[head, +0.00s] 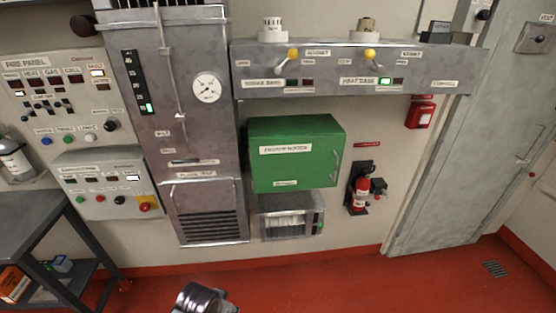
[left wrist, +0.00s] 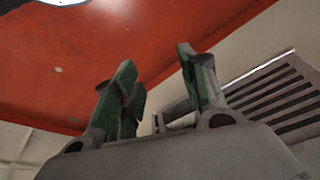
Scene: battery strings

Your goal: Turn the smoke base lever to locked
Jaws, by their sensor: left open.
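The smoke base (head: 272,30) is a white round detector base on the left of the long grey wall unit. Its lever has a yellow knob (head: 292,53) on the front face, right of centre below the base, with small labels on either side too blurred to read surely. The two indicator lamps (head: 300,82) beside the smoke base label look dark. My left gripper (left wrist: 156,62) is open and empty in the left wrist view, its two green-padded fingers apart. It is far from the lever, with red floor and a slatted vent behind it. My right gripper is not seen.
The heat base (head: 367,25) with its own yellow-knobbed lever (head: 370,54) is close by on the right; its green lamp (head: 385,81) is lit. A green box (head: 297,170) hangs below. A tall grey cabinet (head: 185,120) stands left. The floor (head: 330,285) in front is clear.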

